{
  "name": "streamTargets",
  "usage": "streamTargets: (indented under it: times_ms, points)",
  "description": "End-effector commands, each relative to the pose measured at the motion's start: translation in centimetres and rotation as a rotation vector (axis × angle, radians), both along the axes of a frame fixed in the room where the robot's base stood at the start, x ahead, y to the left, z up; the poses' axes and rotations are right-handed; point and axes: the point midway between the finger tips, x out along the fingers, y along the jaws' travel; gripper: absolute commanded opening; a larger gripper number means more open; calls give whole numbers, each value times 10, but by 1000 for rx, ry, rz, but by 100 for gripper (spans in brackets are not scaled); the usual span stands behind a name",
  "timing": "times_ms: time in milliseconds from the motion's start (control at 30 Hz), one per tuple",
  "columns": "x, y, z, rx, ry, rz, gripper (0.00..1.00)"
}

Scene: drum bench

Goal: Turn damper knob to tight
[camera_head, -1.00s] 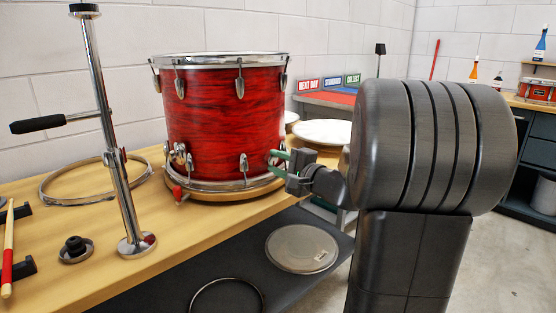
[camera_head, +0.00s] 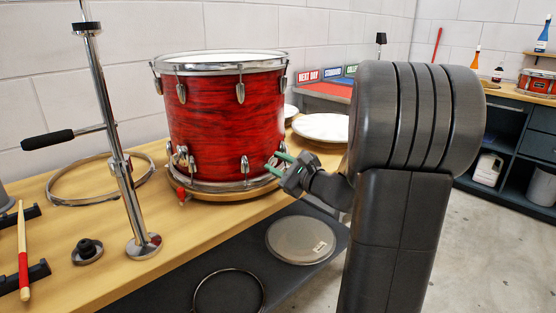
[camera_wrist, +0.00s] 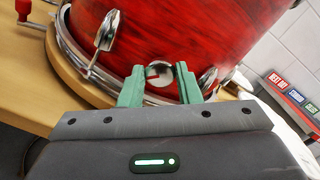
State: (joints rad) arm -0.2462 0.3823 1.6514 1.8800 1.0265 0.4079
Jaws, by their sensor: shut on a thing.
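The red drum (camera_head: 225,115) stands upright on the wooden bench, with chrome hoops and lugs. The damper knob (camera_wrist: 162,70), a small round silver piece with a dark red mark, shows on the drum's shell in the wrist view. My gripper (camera_head: 281,163) is at the lower right of the drum in the head view, its green fingers pointing at the shell. In the wrist view my gripper (camera_wrist: 160,80) has a finger on either side of the knob, shut on it. In the head view the knob is too small and covered to make out. Its setting cannot be read.
A chrome stand (camera_head: 122,165) with a black handle rises left of the drum. A loose hoop (camera_head: 62,198) and a red-and-wood stick (camera_head: 22,240) lie on the bench (camera_head: 185,235). Coloured signs (camera_head: 308,76) stand behind. A clear disc (camera_head: 300,241) lies on the lower shelf.

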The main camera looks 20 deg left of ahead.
Motion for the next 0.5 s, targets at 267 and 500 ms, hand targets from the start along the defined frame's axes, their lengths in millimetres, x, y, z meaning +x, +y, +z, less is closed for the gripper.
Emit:
streamTargets:
  times_ms: [267, 500]
  points:
    - [0, 0, -1, 14, 43, -1, 8]
    - [0, 0, -1, 15, 46, -1, 8]
